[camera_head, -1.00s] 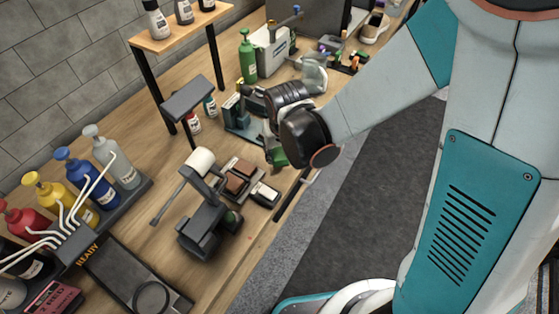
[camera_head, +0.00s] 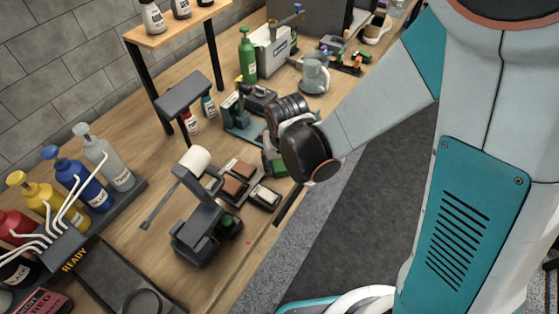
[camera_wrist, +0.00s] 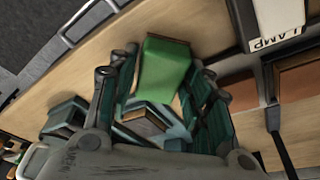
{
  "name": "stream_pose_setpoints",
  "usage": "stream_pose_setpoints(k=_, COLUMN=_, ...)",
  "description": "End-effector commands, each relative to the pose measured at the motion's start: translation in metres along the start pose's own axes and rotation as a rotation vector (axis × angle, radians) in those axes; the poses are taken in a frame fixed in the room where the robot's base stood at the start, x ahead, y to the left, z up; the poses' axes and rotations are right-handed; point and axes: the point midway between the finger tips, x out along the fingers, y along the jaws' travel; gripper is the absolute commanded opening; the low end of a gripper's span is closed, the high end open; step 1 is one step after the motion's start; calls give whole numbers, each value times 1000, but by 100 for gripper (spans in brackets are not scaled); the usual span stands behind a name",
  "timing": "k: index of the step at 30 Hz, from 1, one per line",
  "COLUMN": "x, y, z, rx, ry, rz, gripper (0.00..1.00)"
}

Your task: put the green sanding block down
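The green sanding block (camera_wrist: 165,66) is between the tips of my gripper (camera_wrist: 162,72) in the wrist view, with a finger against each side. In the head view the green block (camera_head: 273,164) shows below my gripper (camera_head: 274,158), beside the dark tray of blocks and over the wooden bench. My gripper is shut on it. My wrist partly hides the block in the head view, and I cannot tell whether its underside touches the bench.
Brown blocks (camera_head: 235,186) and a white-topped block (camera_head: 264,196) sit in the tray beside my gripper. A grey stand with a white roll (camera_head: 195,160) is nearer. A teal-based fixture (camera_head: 240,128) stands behind. The bench's front edge is close, at the right.

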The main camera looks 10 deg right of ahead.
Motion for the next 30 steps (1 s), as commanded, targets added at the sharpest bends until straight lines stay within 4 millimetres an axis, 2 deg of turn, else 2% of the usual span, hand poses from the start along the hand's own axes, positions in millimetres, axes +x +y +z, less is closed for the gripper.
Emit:
stream_pose_setpoints(k=8, x=-7, y=0, z=-1, rx=0, ry=0, rz=0, gripper=45)
stream_pose_setpoints(k=24, x=-93, y=0, z=-2, rx=0, ry=0, rz=0, gripper=45)
stream_pose_setpoints(k=30, x=-115, y=0, z=-1, rx=0, ry=0, rz=0, gripper=45)
